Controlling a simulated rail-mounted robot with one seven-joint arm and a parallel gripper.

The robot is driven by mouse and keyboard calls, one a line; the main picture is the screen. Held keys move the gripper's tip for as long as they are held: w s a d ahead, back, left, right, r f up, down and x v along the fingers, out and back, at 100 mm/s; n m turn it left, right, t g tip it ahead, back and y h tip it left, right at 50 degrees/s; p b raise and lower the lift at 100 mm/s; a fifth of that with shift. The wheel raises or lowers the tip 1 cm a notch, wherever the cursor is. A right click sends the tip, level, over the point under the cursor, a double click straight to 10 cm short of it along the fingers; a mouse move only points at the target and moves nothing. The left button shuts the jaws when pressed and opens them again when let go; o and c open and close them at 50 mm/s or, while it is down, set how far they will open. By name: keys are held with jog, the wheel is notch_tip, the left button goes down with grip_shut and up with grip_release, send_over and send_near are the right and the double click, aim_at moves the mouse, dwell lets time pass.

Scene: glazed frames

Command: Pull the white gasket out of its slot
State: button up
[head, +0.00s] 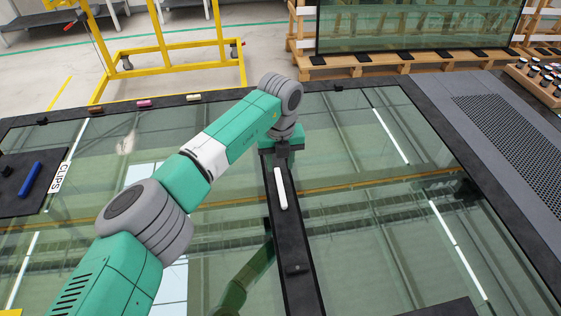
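The white gasket (281,190) is a short, narrow white strip lying lengthwise along the dark central bar (294,240) of the glazed frame. Its near end shows clearly; its far end lies close to my gripper. The slot itself is too small to make out. My gripper (279,152) is over the far part of the same bar, just beyond the gasket in the picture. Its fingers are small and dark against the dark bar, so I cannot see whether they are open or touch the gasket.
Large glass panes (375,190) lie on both sides of the bar. A dark block (297,269) sits nearer on it. A black mat marked CLIPS (20,200) holds a blue piece (31,179) at left. Small coloured pieces (144,103) line the far edge. A perforated panel (510,125) is at right.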

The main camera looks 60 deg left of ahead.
aim_at(280, 185)
notch_tip(280, 185, down, 7)
jog(key=b, duration=0.6)
jog(key=shift+r, duration=0.15)
jog(key=shift+f+b, duration=0.35)
jog(key=shift+f, duration=0.7)
grip_shut()
jog(key=shift+r, duration=0.25)
dwell(0.5)
jog(key=shift+r+p, duration=1.4)
jog(key=shift+p, duration=0.4)
